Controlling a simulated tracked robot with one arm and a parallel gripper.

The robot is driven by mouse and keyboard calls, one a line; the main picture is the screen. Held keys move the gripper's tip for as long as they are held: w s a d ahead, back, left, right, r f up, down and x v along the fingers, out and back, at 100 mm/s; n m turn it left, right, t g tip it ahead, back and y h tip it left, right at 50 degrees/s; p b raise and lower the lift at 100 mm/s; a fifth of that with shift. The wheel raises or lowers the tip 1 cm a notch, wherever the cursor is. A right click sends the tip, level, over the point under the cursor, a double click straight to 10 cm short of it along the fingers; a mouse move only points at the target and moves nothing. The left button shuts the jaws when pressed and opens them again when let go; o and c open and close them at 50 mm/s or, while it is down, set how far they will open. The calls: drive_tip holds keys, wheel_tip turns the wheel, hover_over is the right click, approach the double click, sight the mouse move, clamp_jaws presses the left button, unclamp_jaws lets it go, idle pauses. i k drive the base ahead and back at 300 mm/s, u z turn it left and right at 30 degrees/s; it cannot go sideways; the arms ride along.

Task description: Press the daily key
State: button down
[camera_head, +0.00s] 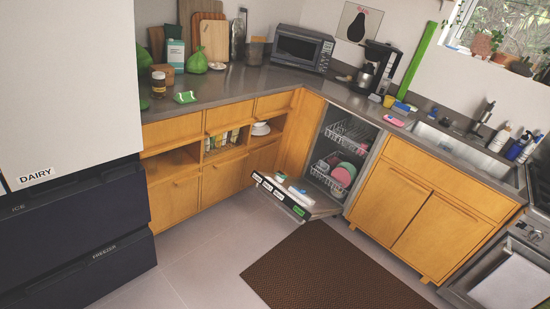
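No key that I can read as "daily" shows. The dishwasher (345,160) stands open among the maple cabinets, with its door (318,204) folded down over the floor. The dark edge strip (283,196) of the door carries several small white and green marks, too small to read. A small whitish item with some green (301,192) lies on the lowered door. My gripper is not in view, so its state is hidden.
Racks (350,135) with dishes show inside the dishwasher. A brown mat (325,270) lies in front. The grey floor (205,265) between is clear.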

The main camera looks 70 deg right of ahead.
sight(266, 184)
drive_tip(key=z, duration=0.4)
drive_tip(key=i, duration=1.15)
drive_tip(key=z, duration=1.25)
drive_tip(key=i, duration=0.9)
drive_tip(key=z, duration=0.55)
drive_tip(key=k, duration=0.8)
drive_tip(key=z, duration=0.2)
drive_tip(key=i, duration=0.85)
drive_tip(key=u, duration=0.1)
